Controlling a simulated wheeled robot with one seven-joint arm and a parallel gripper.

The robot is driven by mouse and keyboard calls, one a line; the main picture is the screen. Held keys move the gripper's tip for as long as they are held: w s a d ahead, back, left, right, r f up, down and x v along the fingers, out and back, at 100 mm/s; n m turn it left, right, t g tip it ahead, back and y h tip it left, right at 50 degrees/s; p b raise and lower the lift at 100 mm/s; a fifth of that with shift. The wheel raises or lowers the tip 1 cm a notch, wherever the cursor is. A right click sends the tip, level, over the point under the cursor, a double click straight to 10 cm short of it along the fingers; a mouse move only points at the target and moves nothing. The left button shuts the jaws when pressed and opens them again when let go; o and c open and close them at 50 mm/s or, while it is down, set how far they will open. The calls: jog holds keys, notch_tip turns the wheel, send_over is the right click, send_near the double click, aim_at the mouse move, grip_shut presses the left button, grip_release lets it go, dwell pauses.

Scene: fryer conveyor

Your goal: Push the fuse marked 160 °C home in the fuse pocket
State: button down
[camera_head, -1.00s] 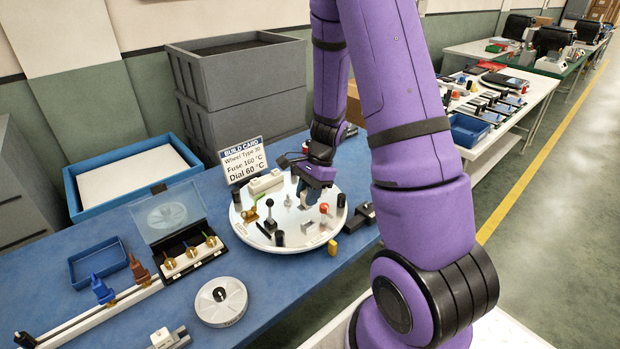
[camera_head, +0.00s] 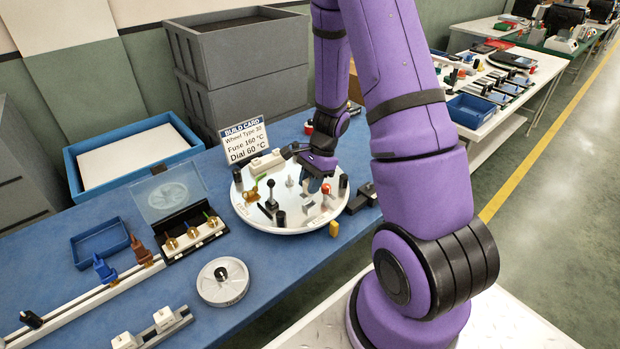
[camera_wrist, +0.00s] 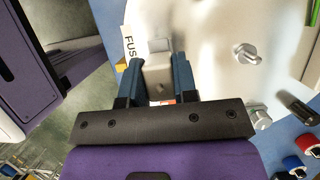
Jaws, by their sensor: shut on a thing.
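My gripper (camera_wrist: 156,82) is shut on a small pale beige block, the fuse (camera_wrist: 157,72), with one blue finger on each side. A label reading "FUS" (camera_wrist: 129,46), partly cut off, lies beside it on the white plate. The fuse's own marking cannot be read, and I cannot tell how deep it sits; the pocket is hidden under it and the fingers. In the head view my gripper (camera_head: 314,184) is low over the right half of the round white plate (camera_head: 285,226), and the fuse is hidden there.
A red-knobbed lever (camera_head: 326,188) stands close by my gripper, and a black-knobbed lever (camera_head: 270,186) stands further left on the plate. A build card (camera_head: 243,140) reads "Fuse 160 °C". An open case (camera_head: 190,236) and a white wheel (camera_head: 222,281) lie to the left.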

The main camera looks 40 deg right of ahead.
jog(key=shift+f, duration=0.8)
jog(key=shift+f, duration=1.35)
dwell(1.2)
jog(key=c, duration=0.8)
grip_release()
jog(key=shift+r, duration=0.1)
jog(key=shift+v, duration=2.9)
jog(key=shift+r, duration=0.1)
jog(key=v, duration=1)
jog(key=shift+d+r, duration=0.25)
jog(key=shift+r, duration=0.05)
